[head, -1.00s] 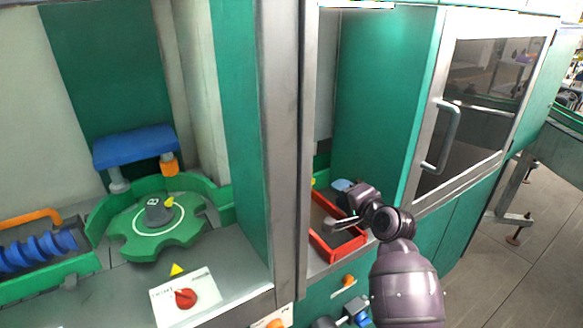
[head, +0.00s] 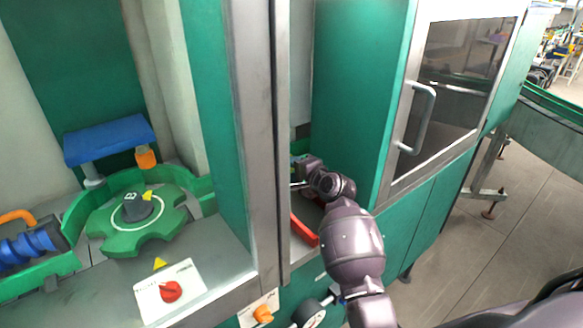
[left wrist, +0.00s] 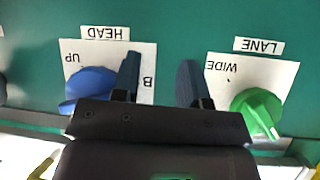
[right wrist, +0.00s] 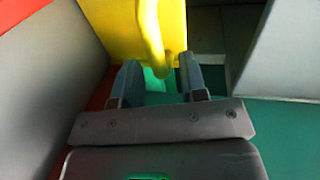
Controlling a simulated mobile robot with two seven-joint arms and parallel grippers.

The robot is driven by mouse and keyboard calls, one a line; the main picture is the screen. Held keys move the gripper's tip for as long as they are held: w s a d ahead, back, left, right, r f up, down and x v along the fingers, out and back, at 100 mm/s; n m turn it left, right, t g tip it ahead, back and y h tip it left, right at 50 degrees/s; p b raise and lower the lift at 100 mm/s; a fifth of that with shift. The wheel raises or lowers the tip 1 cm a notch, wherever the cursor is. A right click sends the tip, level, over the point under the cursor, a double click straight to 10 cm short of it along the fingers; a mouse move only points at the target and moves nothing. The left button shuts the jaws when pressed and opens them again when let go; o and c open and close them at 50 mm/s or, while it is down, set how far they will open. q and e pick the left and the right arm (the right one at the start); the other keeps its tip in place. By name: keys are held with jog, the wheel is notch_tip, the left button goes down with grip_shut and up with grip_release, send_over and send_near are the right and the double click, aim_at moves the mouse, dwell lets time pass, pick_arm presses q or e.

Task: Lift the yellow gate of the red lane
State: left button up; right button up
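The yellow gate (right wrist: 150,35) fills the top middle of the right wrist view, with a rounded yellow lip hanging down its middle. My right gripper (right wrist: 160,80) is open, its two fingers on either side of the lip's lower end. I cannot tell if they touch it. The red lane shows as a red wall (right wrist: 100,95) at the left there, and as a red edge (head: 304,230) in the head view. In the head view my right gripper (head: 297,185) is inside the bay, and the gate is hidden. My left gripper (left wrist: 158,85) is open and empty before a panel.
The panel has a blue HEAD knob (left wrist: 90,88) and a green LANE knob (left wrist: 258,110). A steel post (head: 262,130) and a green cabinet wall (head: 350,100) flank the bay. A green star wheel (head: 137,225) and red knob (head: 170,291) are at left.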

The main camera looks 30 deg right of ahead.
jog(key=shift+w+a+f, duration=0.1)
jog(key=shift+w+f, duration=0.05)
jog(key=shift+w, duration=0.45)
grip_shut()
